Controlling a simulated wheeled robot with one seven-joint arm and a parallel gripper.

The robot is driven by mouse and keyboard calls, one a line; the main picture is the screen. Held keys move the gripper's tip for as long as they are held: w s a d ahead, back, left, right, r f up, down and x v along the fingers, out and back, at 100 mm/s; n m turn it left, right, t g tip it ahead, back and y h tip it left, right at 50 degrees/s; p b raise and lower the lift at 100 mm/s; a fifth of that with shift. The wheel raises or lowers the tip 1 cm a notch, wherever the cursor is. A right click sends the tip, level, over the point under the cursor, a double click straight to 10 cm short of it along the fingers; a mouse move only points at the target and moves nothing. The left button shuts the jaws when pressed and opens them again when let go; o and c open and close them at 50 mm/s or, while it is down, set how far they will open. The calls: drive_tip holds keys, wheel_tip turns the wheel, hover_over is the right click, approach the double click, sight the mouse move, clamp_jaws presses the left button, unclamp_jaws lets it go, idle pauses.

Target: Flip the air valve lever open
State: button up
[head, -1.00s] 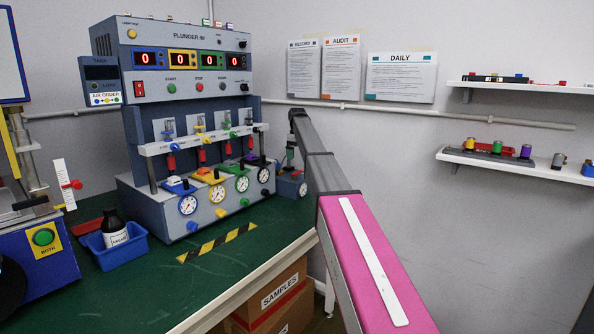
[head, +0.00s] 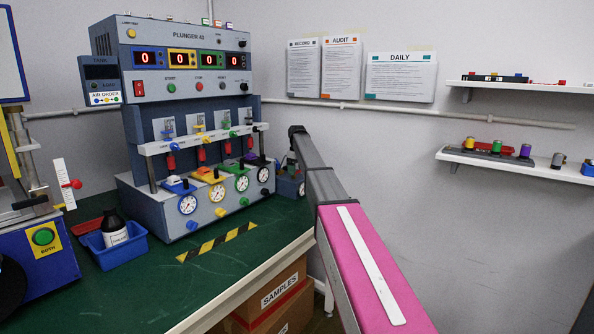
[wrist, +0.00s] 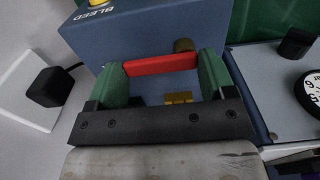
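The red valve lever (wrist: 160,64) shows as a short bar across the blue-grey box marked BLEED (wrist: 145,30) in the wrist view. My gripper (wrist: 162,72) has its two green fingers apart, one at each end of the bar; I cannot tell whether they touch it. A brass fitting (wrist: 178,98) shows between the fingers, partly hidden by the dark gripper body. In the head view the small blue-grey box (head: 290,186) stands at the bench's back right, beside the test machine. There my arm mostly hides the gripper and the lever.
The Plunger 40 machine (head: 190,95) with gauges and knobs stands directly left of the box. A dark round knob (wrist: 183,45) sits just behind the lever.

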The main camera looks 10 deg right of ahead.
idle(0.3)
drive_tip(key=m, duration=0.3)
drive_tip(key=s+m, duration=0.1)
drive_tip(key=shift+d+m, duration=0.35)
drive_tip(key=shift+m, duration=0.05)
drive_tip(key=m, duration=0.2)
drive_tip(key=s+m, duration=0.1)
drive_tip(key=m, duration=0.3)
drive_tip(key=s+m, duration=0.1)
drive_tip(key=m, duration=0.6)
drive_tip(key=shift+s+a, duration=0.3)
drive_tip(key=shift+s, duration=0.05)
